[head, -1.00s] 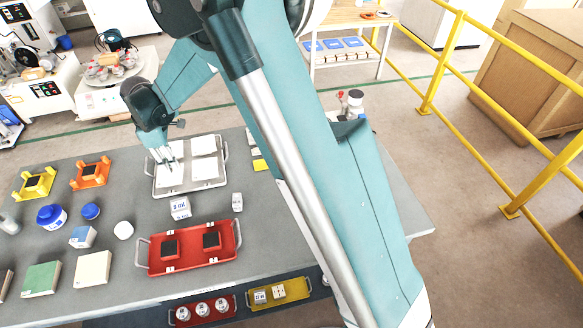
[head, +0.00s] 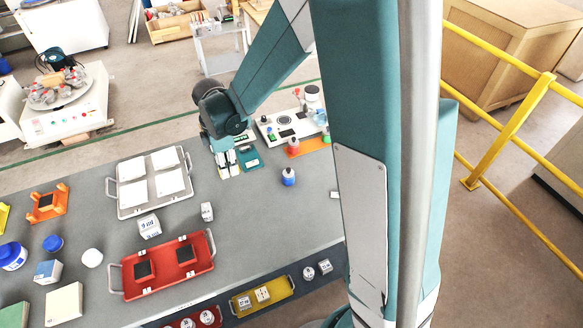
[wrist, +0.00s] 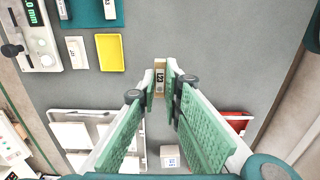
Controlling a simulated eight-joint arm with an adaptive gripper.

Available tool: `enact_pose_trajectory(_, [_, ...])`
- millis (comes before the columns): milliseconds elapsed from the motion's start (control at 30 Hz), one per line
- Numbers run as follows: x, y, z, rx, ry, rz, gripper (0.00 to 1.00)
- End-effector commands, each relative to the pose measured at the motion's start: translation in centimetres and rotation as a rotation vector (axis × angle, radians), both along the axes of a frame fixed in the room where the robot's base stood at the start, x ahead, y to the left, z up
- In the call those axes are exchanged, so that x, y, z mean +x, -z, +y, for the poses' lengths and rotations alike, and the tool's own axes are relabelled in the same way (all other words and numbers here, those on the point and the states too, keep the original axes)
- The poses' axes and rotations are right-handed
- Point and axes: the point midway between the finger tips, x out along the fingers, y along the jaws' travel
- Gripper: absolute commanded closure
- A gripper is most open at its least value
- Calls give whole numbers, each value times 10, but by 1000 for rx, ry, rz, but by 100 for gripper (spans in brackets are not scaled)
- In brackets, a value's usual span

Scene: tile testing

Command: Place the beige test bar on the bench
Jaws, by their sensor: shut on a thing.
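My gripper (head: 228,166) is over the far part of the grey bench (head: 262,222), to the right of the metal tray of white tiles. In the wrist view my gripper (wrist: 167,82) has its green-padded fingers shut on the beige test bar (wrist: 160,76). The bar is small, with a dark printed label on its face, and sits between the fingertips. Its lower part is hidden by the fingers. I cannot tell whether it touches the bench (wrist: 215,40) or hangs just above it. In the head view the bar cannot be made out clearly.
A teal mat (head: 250,159) lies close right of the gripper. A yellow tray (wrist: 109,52) is near the bar in the wrist view. The metal tile tray (head: 123,208), a red tray (head: 203,266) and a blue-capped bottle (head: 289,177) stand around.

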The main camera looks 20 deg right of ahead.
Motion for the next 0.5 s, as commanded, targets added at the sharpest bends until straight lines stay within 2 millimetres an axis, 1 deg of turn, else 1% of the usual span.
enact_pose_trajectory(33, [-8, 0, -15, 0, 4, 0, 100])
enact_pose_trajectory(200, [-32, 2, -52, 0, 1, 0, 100])
enact_pose_trajectory(300, [-44, 2, -68, 0, 0, 0, 100])
enact_pose_trajectory(400, [-52, 3, -78, 0, -1, 0, 100])
enact_pose_trajectory(500, [-56, 3, -84, 0, -3, 0, 100])
